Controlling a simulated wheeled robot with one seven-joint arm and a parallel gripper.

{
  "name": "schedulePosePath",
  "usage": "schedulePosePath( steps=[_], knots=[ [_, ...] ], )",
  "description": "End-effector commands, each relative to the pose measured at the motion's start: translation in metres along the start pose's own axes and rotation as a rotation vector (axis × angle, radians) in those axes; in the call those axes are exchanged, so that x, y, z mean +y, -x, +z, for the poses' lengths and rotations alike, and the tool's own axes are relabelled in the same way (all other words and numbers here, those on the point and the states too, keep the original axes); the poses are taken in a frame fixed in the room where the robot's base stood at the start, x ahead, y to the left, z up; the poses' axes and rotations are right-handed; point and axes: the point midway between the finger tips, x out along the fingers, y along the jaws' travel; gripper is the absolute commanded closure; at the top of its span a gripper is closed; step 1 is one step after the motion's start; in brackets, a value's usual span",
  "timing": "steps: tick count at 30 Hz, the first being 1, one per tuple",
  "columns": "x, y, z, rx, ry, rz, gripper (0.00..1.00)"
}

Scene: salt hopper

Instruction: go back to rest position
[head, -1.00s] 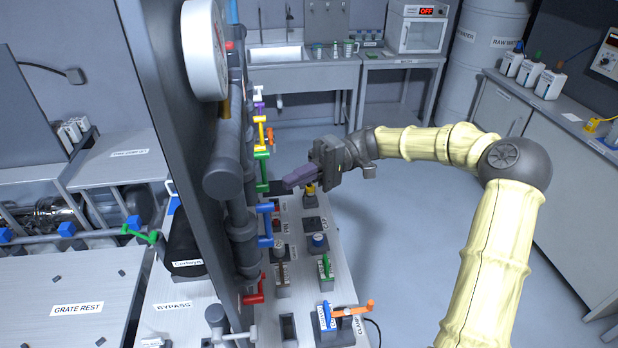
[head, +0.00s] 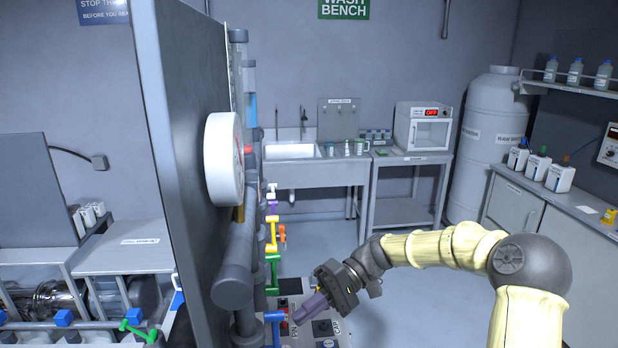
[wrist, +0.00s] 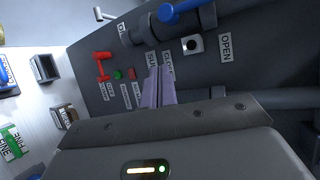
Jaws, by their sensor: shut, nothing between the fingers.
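My gripper (head: 308,311) is over the control bench (head: 292,285) in the head view, at the lower middle. Its purple fingers are shut together with nothing between them. In the wrist view the shut fingertips (wrist: 160,73) point toward the dark panel (wrist: 190,75) with its labels. A blue lever (head: 275,322) stands just left of the fingers in the head view. I cannot tell whether they touch.
Green (head: 272,270) and yellow (head: 271,234) levers line the pipework. A large white gauge (head: 224,160) and a tall dark panel (head: 178,130) stand at left. A red lever (wrist: 102,66) shows in the wrist view. Open floor (head: 410,305) lies right of the bench.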

Motion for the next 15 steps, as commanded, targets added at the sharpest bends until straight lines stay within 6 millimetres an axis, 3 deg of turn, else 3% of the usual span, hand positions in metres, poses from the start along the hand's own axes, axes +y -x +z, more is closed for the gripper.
schedulePosePath(
  steps=[1, 3, 6, 10, 15],
  knots=[
    [0.015, -0.016, 0.005, 0.007, -0.054, 0.108, 1.00],
    [0.039, -0.029, 0.013, 0.035, -0.124, 0.251, 1.00],
    [0.071, -0.036, 0.029, 0.087, -0.199, 0.447, 1.00],
    [0.104, -0.030, 0.056, 0.177, -0.262, 0.680, 1.00],
    [0.130, -0.008, 0.094, 0.326, -0.290, 0.937, 1.00]
  ],
)
